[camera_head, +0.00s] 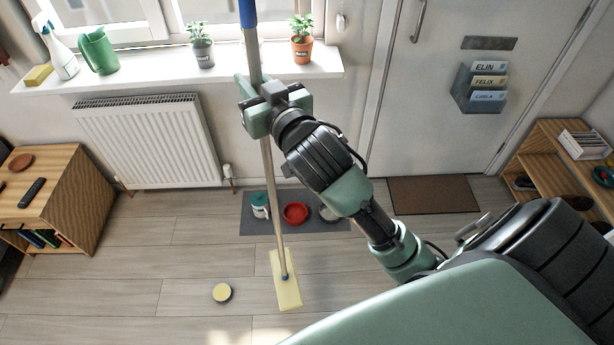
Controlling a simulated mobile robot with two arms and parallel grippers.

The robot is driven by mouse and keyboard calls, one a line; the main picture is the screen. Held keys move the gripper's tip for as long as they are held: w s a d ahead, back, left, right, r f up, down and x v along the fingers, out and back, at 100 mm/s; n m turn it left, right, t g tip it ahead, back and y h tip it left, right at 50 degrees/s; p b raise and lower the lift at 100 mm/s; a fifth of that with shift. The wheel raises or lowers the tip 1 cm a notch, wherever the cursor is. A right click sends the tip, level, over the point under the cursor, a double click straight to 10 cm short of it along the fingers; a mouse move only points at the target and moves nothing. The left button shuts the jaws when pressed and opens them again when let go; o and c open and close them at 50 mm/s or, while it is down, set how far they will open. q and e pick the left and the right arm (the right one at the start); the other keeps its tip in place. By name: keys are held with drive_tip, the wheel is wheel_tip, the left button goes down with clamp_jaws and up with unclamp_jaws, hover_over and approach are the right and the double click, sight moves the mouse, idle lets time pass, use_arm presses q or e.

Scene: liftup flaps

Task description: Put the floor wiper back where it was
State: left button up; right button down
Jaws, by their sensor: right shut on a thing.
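The floor wiper has a long pole (270,190) with a blue upper grip (247,14) and a flat pale yellow head (287,282). My right gripper (258,97) is shut on the pole below the blue grip, in front of the window sill. The pole stands nearly upright, its top leaning a little left, and its top end is out of the picture. The head appears over the wooden floor; I cannot tell whether it touches. My left gripper is not in view.
A grey mat (258,225) with a red bowl (295,213) lies behind the pole. A round yellow-topped object (221,293) is on the floor left of the head. Potted plants (301,48) stand on the sill (180,78) above a radiator (150,140). A wooden cabinet (85,185) is left.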

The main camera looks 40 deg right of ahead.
drive_tip(key=w+d+f+m+h+b, duration=0.1)
drive_tip(key=w+d+f+h+b, duration=0.2)
drive_tip(key=d+b, duration=0.4)
drive_tip(key=w+d+f+m+b, duration=0.1)
drive_tip(key=w+d+f+b, duration=0.1)
drive_tip(key=w+d+b, duration=0.5)
wheel_tip(320, 180, down, 20)
drive_tip(key=s+d, duration=0.1)
drive_tip(key=s, duration=0.1)
drive_tip(key=shift+d+r+g, duration=0.25)
drive_tip(key=shift+g, duration=0.05)
drive_tip(key=shift+f, duration=0.2)
drive_tip(key=c, duration=1.3)
unclamp_jaws()
drive_tip(key=shift+o, duration=0.2)
drive_tip(key=shift+s, duration=0.1)
